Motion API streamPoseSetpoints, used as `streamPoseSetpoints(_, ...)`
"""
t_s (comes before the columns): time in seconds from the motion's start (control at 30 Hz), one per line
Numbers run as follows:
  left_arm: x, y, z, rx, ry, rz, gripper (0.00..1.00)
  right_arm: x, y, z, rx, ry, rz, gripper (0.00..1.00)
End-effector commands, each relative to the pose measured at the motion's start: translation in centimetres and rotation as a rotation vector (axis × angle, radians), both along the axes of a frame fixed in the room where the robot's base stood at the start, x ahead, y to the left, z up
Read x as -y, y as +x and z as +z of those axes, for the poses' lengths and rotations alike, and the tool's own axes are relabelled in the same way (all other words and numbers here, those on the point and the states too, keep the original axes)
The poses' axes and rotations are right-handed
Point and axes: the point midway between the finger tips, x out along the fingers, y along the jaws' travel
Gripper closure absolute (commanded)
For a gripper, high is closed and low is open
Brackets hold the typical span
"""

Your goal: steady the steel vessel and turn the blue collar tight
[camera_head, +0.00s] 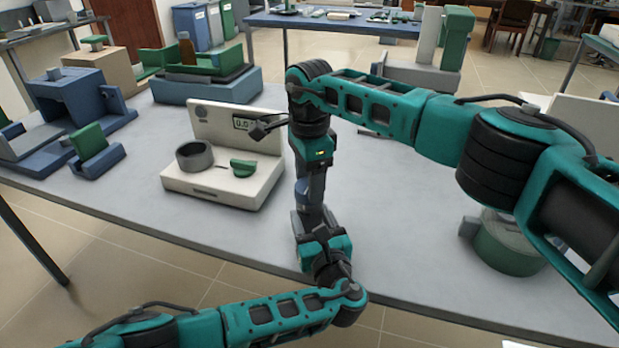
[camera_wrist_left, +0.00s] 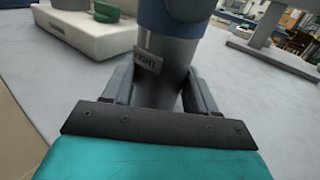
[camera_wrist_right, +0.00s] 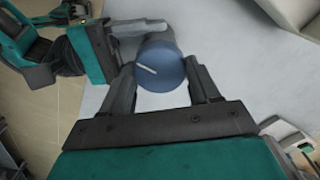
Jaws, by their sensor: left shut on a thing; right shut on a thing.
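The steel vessel (camera_wrist_left: 158,88) stands upright on the bench, with a small lettered label (camera_wrist_left: 148,61) on its side. My left gripper (camera_head: 308,222) is shut on its body from the front, a finger on either side. The blue collar (camera_wrist_right: 160,68) sits on top of the vessel and carries a white line mark. It also shows at the top of the left wrist view (camera_wrist_left: 178,12) and is partly visible in the head view (camera_head: 301,190). My right gripper (camera_head: 312,182) points down from above and is shut on the collar. The grippers hide most of the vessel in the head view.
A white scale-like device (camera_head: 225,185) with a dark ring (camera_head: 194,155) and a green piece (camera_head: 243,168) stands left of the vessel. Blue and green equipment (camera_head: 75,110) fills the bench's left side. A green round object (camera_head: 508,245) sits at right, under my right arm.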

Motion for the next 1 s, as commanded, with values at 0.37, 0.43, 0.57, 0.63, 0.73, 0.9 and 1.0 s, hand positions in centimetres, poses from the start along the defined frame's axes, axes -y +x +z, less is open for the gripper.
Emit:
streamPoseSetpoints(0.37, 0.0, 0.0, 0.0, 0.000, 0.000, 0.000, 0.91, 0.1, 0.0, 0.0, -0.001, -0.001, -0.002, 0.38)
streamPoseSetpoints(0.43, 0.0, 0.0, 0.0, -0.001, 0.000, 0.000, 0.91, 0.1, 0.0, 0.0, -0.001, -0.001, -0.002, 0.31)
streamPoseSetpoints(0.57, 0.0, 0.0, 0.0, -0.001, 0.000, 0.000, 0.91, 0.1, 0.0, 0.0, -0.001, 0.000, -0.002, 0.19)
streamPoseSetpoints(0.63, 0.0, 0.0, 0.0, -0.001, 0.000, 0.000, 0.91, 0.0, 0.0, 0.0, -0.001, 0.000, -0.002, 0.13)
streamPoseSetpoints(0.73, 0.0, 0.0, 0.0, -0.001, 0.000, 0.000, 0.91, 0.0, 0.0, 0.0, -0.001, 0.000, -0.001, 0.13)
streamPoseSetpoints(0.9, 0.0, 0.0, 0.0, -0.001, 0.000, 0.000, 0.91, 0.0, 0.0, 0.2, 0.000, 0.000, -0.001, 0.13)
streamPoseSetpoints(1.0, 0.0, 0.0, 0.0, -0.001, 0.000, 0.000, 0.91, 0.0, 0.1, 1.1, 0.002, 0.000, -0.001, 0.13)
